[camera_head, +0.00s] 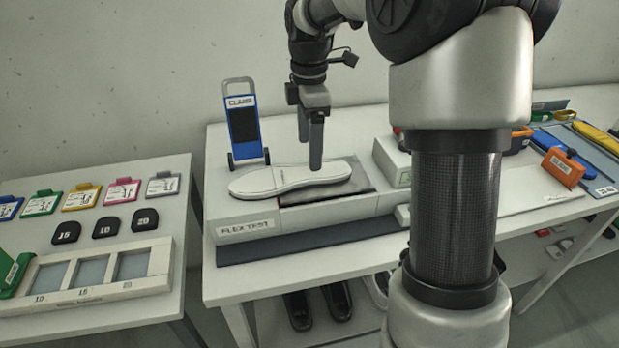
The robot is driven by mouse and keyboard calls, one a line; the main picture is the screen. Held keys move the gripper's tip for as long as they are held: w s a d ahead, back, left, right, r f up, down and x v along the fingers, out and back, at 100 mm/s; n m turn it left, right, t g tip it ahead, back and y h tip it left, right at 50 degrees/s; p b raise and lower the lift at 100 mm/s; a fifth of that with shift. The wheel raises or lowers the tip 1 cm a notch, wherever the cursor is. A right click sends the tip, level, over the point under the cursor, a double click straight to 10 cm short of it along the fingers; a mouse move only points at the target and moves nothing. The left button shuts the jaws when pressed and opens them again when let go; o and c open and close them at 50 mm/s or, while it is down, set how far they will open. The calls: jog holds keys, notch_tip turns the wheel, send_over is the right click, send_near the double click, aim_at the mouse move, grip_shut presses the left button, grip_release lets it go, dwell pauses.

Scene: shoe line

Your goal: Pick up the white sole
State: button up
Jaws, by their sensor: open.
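The white sole (268,182) lies flat on top of the grey flex test block (238,206), its right part over a dark pad (350,186). My gripper (310,152) points down at the sole from above, with its fingers apart. The nearer finger reaches down to the sole's middle in the picture; the other finger shows behind it, near the sole's far edge. I cannot tell whether the fingers touch the sole. Nothing shows held between them.
A blue clamp stand (243,125) stands just behind the sole. A light box (390,158) is to the right. An orange holder (563,168) and trays lie further right. A left table (190,215) holds coloured tags and dark weights. My arm hides part of the bench.

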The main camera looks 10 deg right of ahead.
aim_at(312, 175)
jog(key=shift+f+b, duration=0.6)
jog(key=shift+f, duration=2.5)
jog(key=shift+c, duration=0.5)
jog(key=shift+r, duration=0.1)
jog(key=c, duration=1.2)
